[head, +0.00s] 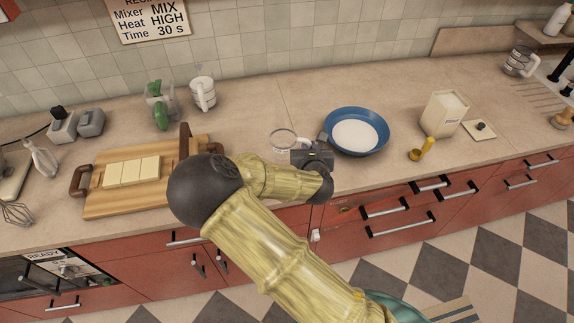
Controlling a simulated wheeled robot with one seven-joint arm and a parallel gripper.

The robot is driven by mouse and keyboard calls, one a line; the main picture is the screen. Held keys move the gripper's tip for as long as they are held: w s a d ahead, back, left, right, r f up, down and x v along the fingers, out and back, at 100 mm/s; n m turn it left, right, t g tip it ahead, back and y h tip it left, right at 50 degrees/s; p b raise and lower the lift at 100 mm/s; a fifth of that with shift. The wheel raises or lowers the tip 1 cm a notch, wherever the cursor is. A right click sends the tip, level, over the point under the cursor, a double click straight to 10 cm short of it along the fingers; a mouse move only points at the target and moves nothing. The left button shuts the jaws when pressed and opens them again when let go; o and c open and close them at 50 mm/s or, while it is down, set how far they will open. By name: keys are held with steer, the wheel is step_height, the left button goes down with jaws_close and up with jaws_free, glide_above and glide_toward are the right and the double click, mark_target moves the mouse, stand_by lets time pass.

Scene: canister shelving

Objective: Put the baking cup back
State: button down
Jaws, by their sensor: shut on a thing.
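A clear glass cup with a pale rim (283,138), which looks like the baking cup, is at the middle of the counter, just left of my gripper. My gripper (311,145) is at the front of the counter, left of the blue bowl. It is shut on the cup at its right side. The grip point is small and partly hidden by the gripper body. I cannot tell whether the cup's base touches the counter.
A blue bowl with white contents (356,132) is close on the right. A wooden board with pale blocks (110,203) lies left. A white canister (444,113), yellow scoop (422,150) and another clear cup (518,62) are further right. Behind, the counter is clear.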

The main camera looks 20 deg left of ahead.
steer(key=shift+a+r, duration=0.1)
steer(key=shift+a, duration=0.05)
steer(key=shift+s, duration=0.1)
steer(key=shift+f, duration=0.25)
step_height(320, 180, down, 5)
steer(key=shift+f+p, duration=0.15)
steer(key=shift+p, duration=0.55)
steer(key=shift+f+p, duration=0.45)
steer(key=shift+f, duration=1.65)
